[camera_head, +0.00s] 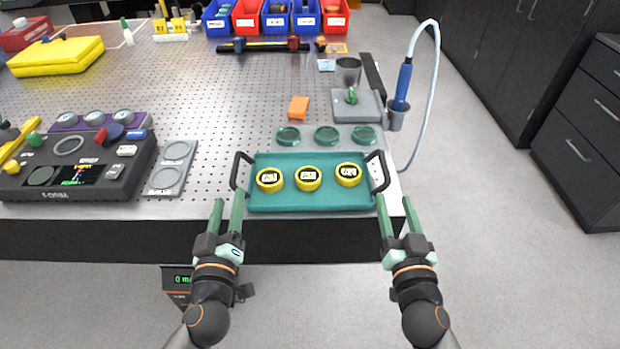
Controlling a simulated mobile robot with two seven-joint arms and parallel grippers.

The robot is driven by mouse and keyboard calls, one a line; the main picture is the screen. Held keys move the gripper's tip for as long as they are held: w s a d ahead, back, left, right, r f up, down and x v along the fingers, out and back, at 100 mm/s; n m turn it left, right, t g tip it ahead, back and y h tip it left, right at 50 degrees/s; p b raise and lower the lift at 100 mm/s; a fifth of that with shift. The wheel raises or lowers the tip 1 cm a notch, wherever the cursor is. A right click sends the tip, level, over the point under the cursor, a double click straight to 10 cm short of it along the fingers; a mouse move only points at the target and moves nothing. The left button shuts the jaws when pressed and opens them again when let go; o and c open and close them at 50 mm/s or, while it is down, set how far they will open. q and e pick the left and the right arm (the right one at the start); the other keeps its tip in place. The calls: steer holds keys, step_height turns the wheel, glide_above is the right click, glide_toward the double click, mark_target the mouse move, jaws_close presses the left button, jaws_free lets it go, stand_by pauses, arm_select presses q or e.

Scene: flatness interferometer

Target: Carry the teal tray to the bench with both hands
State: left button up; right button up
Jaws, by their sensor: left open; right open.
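The teal tray (310,200) lies at the front right edge of the perforated bench (225,125). It has a black handle on its left (236,172) and another on its right (381,172). Three yellow ring-shaped pieces (308,178) with labelled centres sit in it in a row. My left gripper (229,214) is open and empty, just in front of the left handle. My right gripper (396,214) is open and empty, just in front of the right handle. I cannot tell whether either gripper touches the tray.
Three green glass discs (326,135) lie behind the tray. A grey two-well holder (172,168) and a dark instrument (75,170) stand to its left. A blue-handled wand in a cup (402,88) hangs at the bench's right edge. Open floor (500,220) lies to the right, before dark cabinets (582,125).

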mark_target(237, 156)
arm_select(q)
steer(key=w, duration=1.2)
steer(key=shift+w+a, duration=0.1)
steer(key=shift+a, duration=0.15)
arm_select(e)
steer(key=w, duration=1.2)
steer(key=shift+w+a, duration=0.1)
steer(key=shift+a, duration=0.15)
arm_select(q)
jaws_close()
arm_select(e)
jaws_close()
arm_select(q)
steer(key=shift+a+f, duration=0.15)
arm_select(e)
steer(key=shift+d+f, duration=0.15)
steer(key=shift+d, duration=0.05)
